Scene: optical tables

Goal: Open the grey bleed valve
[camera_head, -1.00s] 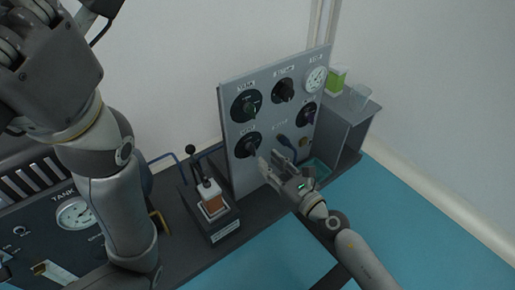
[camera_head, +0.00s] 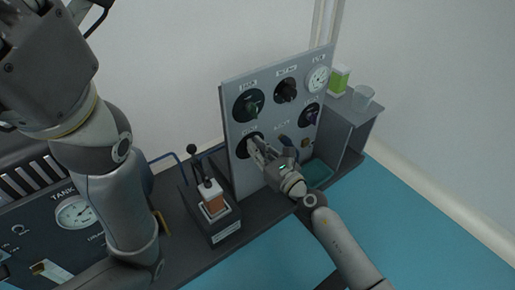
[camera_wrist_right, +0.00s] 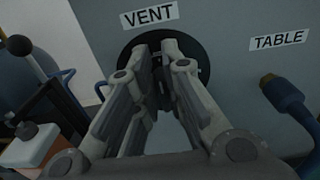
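The valve labelled VENT, with a round black dial (camera_head: 243,149), sits at the lower left of the upright grey panel (camera_head: 235,182). It fits the bleed valve best; its handle is mostly hidden by my fingers. In the right wrist view its black dial (camera_wrist_right: 205,62) lies behind the fingertips. My right gripper (camera_head: 257,146) is at this dial, with its fingers (camera_wrist_right: 160,68) on either side of the dial's middle. I cannot tell whether they press on the handle. My left gripper is out of view; my left arm fills the left side of the head view.
Other knobs (camera_head: 249,104) and a gauge (camera_head: 318,79) are close by on the panel. A blue connector (camera_wrist_right: 283,94) under the TABLE label is right of the fingers. A lever box (camera_head: 212,212) stands left.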

